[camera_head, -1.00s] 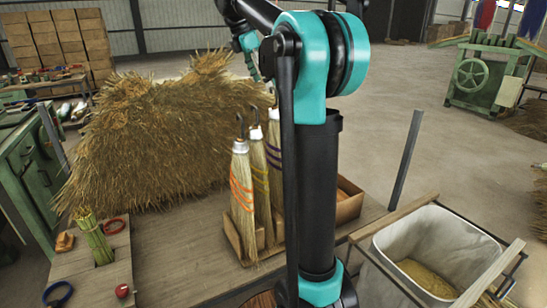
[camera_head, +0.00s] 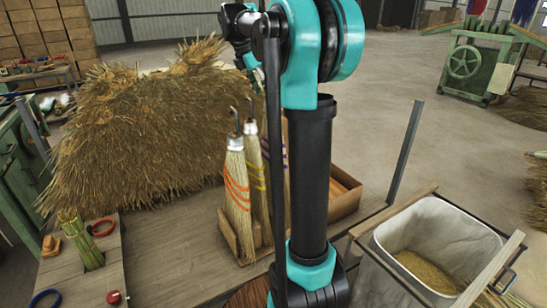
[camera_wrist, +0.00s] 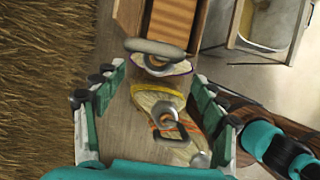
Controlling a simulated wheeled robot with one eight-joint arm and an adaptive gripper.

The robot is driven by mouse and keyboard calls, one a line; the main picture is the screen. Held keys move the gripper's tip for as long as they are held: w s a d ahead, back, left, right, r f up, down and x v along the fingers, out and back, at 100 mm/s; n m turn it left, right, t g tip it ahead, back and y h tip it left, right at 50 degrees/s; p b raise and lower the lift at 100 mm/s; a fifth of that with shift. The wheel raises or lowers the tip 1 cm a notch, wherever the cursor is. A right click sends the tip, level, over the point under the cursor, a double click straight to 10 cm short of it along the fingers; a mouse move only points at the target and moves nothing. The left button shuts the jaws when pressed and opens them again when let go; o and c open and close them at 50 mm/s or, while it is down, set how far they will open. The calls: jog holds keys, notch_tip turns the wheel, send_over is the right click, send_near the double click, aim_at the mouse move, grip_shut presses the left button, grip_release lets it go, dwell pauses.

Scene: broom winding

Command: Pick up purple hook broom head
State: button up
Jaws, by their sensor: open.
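The purple-stitched broom head (camera_wrist: 165,66) stands upright at the far end of a row of three in the wrist view, its grey metal hook (camera_wrist: 157,47) on top. In the head view it is almost wholly hidden behind my arm. The yellow-stitched head (camera_wrist: 157,101) is the middle one, and the orange-stitched head (camera_head: 237,195) is nearest in the head view. My gripper (camera_wrist: 155,80) is open and empty above the row, with the purple head beyond its fingertips. In the head view my gripper is mostly hidden behind my arm link.
The brooms stand in a wooden rack (camera_head: 232,240) on the wooden table (camera_head: 180,255). A large straw pile (camera_head: 140,140) is behind at left. A lined bin (camera_head: 435,240) is at right. A wooden box (camera_head: 345,195) is beside the rack.

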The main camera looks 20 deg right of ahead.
aim_at(266, 100)
jog(key=shift+x, duration=3.15)
jog(key=shift+a, duration=0.1)
jog(key=shift+c, duration=0.5)
grip_shut()
